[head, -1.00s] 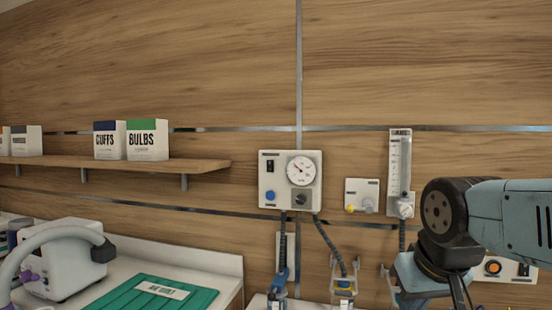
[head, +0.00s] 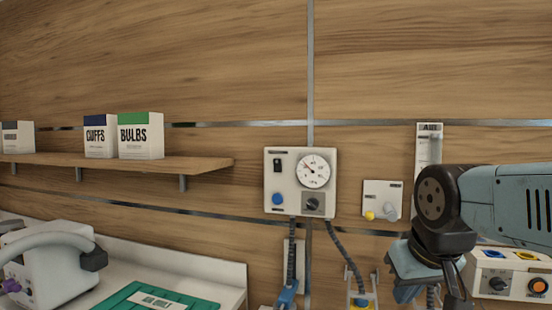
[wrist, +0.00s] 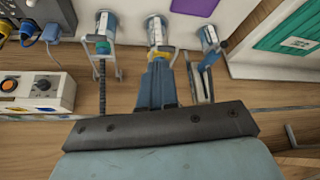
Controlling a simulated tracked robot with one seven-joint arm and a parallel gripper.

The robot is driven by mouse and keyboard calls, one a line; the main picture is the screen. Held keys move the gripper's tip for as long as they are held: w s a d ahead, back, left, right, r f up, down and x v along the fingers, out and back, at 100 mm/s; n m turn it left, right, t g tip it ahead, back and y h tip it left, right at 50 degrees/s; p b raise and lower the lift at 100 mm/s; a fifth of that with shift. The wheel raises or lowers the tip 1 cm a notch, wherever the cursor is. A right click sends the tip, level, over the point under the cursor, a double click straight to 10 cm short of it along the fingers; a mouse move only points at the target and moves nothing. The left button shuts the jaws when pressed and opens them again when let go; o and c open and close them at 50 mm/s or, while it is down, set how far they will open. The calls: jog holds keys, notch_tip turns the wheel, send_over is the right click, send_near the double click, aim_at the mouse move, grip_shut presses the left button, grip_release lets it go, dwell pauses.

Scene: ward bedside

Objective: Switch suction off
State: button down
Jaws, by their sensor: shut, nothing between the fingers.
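A cream wall unit (head: 326,205) carries a round dial gauge (head: 313,171), a black rocker switch (head: 277,165), a blue knob (head: 278,199) and a dark knob (head: 312,204). It looks like the suction unit, but its labels are too small to read. Two dark hoses hang below it. My gripper (wrist: 157,66) shows in the wrist view, shut and empty, pointing toward the wall-side canisters. In the head view my arm is at the right, apart from the unit, and the fingers are not clearly seen. The wrist view does not show the gauge unit.
A small panel (head: 382,200) with yellow and grey knobs and a flowmeter (head: 428,145) are right of the unit. A box with an orange knob (head: 537,286) is behind my arm. A shelf (head: 120,163) holds cartons. Canisters (wrist: 157,30) and hooks stand near my gripper.

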aim_at(278, 157)
jog(key=w+a+r+n+y, duration=0.1)
jog(key=w+a+r+n, duration=0.5)
jog(key=w+a+r, duration=0.3)
jog(key=w+a+r+n+t+y, duration=0.1)
jog(key=w+a+r+n, duration=0.5)
jog(key=w+a+r, duration=0.4)
jog(key=w+r, duration=0.4)
jog(key=r, duration=0.3)
jog(key=shift+w+r+t+y, duration=0.25)
jog(key=shift+w+t+y, duration=0.05)
jog(key=shift+w, duration=0.1)
jog(key=shift+f, duration=0.15)
jog(key=x, duration=0.3)
jog(key=w+x, duration=0.1)
jog(key=x, duration=0.3)
jog(key=w+d+r+x, duration=0.1)
jog(key=x, duration=0.3)
jog(key=shift+r, duration=0.1)
jog(key=shift+w+d+r, duration=0.1)
jog(key=shift+w+d, duration=0.2)
jog(key=shift+w, duration=0.25)
